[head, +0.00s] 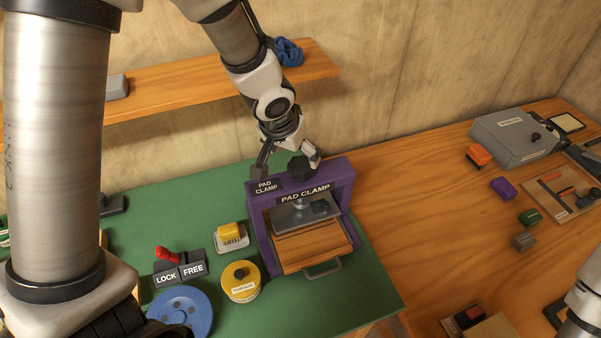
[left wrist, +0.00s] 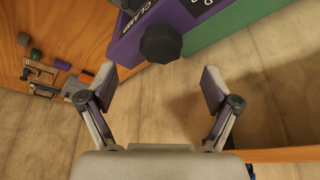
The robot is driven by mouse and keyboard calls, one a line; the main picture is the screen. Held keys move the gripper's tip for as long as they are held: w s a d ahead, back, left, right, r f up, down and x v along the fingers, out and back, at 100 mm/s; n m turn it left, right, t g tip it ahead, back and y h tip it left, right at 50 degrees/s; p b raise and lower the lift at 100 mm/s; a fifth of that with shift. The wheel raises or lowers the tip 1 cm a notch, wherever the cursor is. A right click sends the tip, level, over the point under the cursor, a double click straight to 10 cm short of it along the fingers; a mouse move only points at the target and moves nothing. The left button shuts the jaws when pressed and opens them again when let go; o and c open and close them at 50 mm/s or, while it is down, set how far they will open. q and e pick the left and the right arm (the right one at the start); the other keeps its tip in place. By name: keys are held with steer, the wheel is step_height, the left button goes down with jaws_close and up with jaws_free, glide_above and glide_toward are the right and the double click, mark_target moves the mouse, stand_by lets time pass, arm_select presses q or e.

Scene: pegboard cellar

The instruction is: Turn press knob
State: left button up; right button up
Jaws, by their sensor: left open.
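The purple press (head: 258,220), labelled PAD CLAMP, stands on the green mat. Its dark faceted knob (head: 299,168) is on top of the crossbar. Below it a grey metal plate (head: 292,216) sits over a wooden drawer-like block (head: 313,246) with a grey handle. My left gripper (head: 287,164) is open and empty at the knob, one finger to each side in the head view. In the left wrist view the knob (left wrist: 160,43) shows beyond the fingertips, between their lines, with no finger seen touching it. My right gripper is not in view; part of my right arm shows at the lower right.
The LOCK/FREE block (head: 180,272) with a red lever, a yellow-topped round jar (head: 241,281), a yellow-grey block (head: 231,237) and a blue disc (head: 182,311) lie left of the press. A wooden shelf (head: 200,87) runs behind.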

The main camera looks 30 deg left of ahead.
mark_target(301, 165)
arm_select(q)
steer(key=b+x, duration=0.2)
steer(key=x, duration=0.2)
steer(key=w+b+x, duration=0.1)
steer(key=x, duration=0.2)
steer(key=shift+w+a+f+b, duration=0.1)
steer(key=shift+f+b, duration=0.1)
steer(key=shift+b, duration=0.15)
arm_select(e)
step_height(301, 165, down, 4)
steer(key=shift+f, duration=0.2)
arm_select(q)
steer(key=shift+r, duration=0.1)
steer(key=c, duration=1.1)
